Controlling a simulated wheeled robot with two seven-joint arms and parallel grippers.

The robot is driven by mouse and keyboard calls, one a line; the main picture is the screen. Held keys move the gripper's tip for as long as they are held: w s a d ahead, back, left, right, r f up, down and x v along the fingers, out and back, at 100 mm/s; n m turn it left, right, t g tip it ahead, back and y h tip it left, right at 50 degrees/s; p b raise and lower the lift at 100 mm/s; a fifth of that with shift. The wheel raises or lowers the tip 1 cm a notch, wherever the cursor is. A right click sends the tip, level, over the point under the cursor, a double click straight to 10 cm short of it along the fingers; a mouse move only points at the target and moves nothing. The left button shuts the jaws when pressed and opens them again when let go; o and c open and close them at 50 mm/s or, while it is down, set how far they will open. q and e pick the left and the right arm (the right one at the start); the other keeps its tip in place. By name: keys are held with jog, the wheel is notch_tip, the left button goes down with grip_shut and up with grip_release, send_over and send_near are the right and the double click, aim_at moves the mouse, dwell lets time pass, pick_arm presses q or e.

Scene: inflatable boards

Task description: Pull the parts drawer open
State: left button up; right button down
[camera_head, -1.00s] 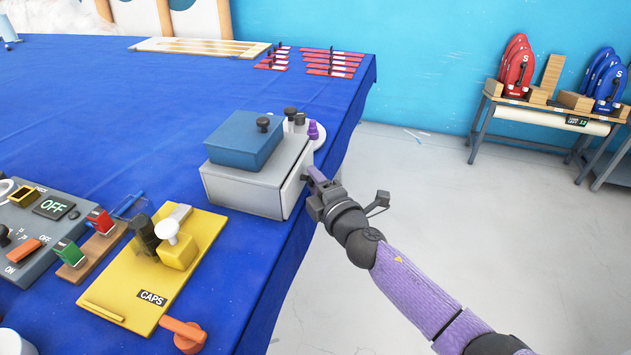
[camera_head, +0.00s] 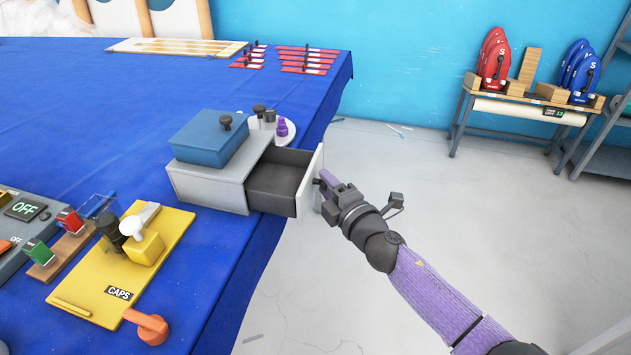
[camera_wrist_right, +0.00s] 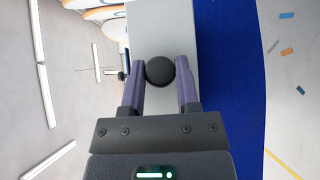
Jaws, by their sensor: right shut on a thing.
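The parts drawer (camera_head: 277,183) is a dark tray with a white front, standing partly out of a grey box (camera_head: 211,184) at the table's right edge. Its inside looks empty where I can see it. A blue box with a black knob (camera_head: 211,140) sits on top of the grey box. My right gripper (camera_head: 323,184) is at the outer face of the drawer front. In the right wrist view its fingers (camera_wrist_right: 160,80) are shut on a round black drawer knob (camera_wrist_right: 160,70). My left gripper is not in view.
A white round dish (camera_head: 285,130) with small knobs stands behind the drawer. A yellow CAPS fixture (camera_head: 92,278) and an orange knob (camera_head: 150,328) are at the front of the blue table (camera_head: 90,120). The floor right of the table is open.

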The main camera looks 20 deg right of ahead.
jog(key=shift+s+d+f, duration=0.1)
jog(key=c, duration=0.6)
grip_release()
jog(key=shift+o, duration=1.2)
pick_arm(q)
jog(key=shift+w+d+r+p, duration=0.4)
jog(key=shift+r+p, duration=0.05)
pick_arm(e)
jog(key=s+d, duration=0.2)
jog(key=s, duration=0.7)
jog(key=shift+s, duration=0.4)
